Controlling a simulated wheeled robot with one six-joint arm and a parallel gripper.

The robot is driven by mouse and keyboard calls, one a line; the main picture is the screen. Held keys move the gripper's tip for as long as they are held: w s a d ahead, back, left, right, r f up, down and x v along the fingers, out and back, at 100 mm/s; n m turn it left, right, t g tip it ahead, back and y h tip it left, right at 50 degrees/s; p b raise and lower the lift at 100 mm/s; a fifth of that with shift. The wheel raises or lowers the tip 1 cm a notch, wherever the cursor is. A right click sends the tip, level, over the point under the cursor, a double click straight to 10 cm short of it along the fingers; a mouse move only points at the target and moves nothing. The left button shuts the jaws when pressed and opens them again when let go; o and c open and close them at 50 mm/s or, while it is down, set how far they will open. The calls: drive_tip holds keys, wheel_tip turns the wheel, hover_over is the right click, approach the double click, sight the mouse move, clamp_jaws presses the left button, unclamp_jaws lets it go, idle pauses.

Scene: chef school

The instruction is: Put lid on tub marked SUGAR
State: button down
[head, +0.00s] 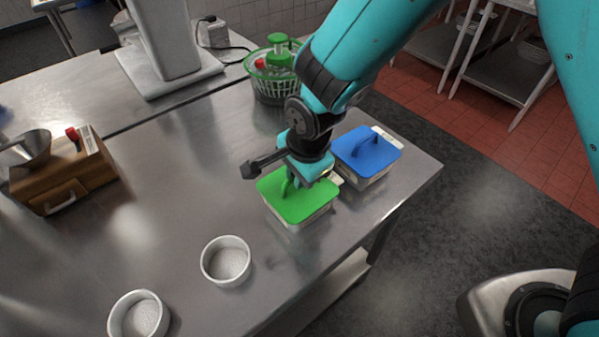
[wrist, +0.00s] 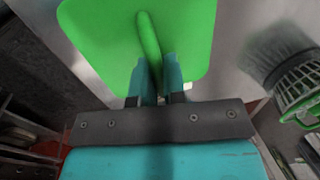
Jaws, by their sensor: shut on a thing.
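A green lid (head: 299,203) with an upright loop handle lies over a pale tub (head: 306,222) near the table's right front edge. In the wrist view the green lid (wrist: 105,38) fills the top, and my gripper (wrist: 158,75) is shut on its handle. My gripper (head: 292,180) also shows in the head view, directly above the lid. I cannot tell whether the lid is seated or slightly above the rim. A blue lid (head: 366,150) sits on a second tub (head: 371,181) just behind and to the right. No SUGAR marking is readable on either tub.
Two white bowls (head: 226,261) (head: 139,316) with white contents stand at the front. A wooden grinder box (head: 62,175) is at the left. A green salad spinner (head: 274,86) stands at the back. The middle of the steel table (head: 185,190) is clear.

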drive_tip(key=c, duration=1.1)
unclamp_jaws()
drive_tip(key=shift+r, duration=0.1)
wheel_tip(320, 180, up, 17)
drive_tip(key=s+d+b, duration=0.2)
drive_tip(key=shift+s, duration=0.4)
drive_tip(key=s+d+n+g+y, duration=0.1)
drive_tip(key=s+d+n, duration=0.3)
drive_tip(key=s+n, duration=0.3)
drive_tip(key=s+d+r+n+y, duration=0.1)
drive_tip(key=s+d+n, duration=0.4)
drive_tip(key=n, duration=0.6)
drive_tip(key=shift+s+r+g+y, duration=0.15)
drive_tip(key=shift+s+g+y, duration=0.3)
drive_tip(key=shift+s, duration=0.4)
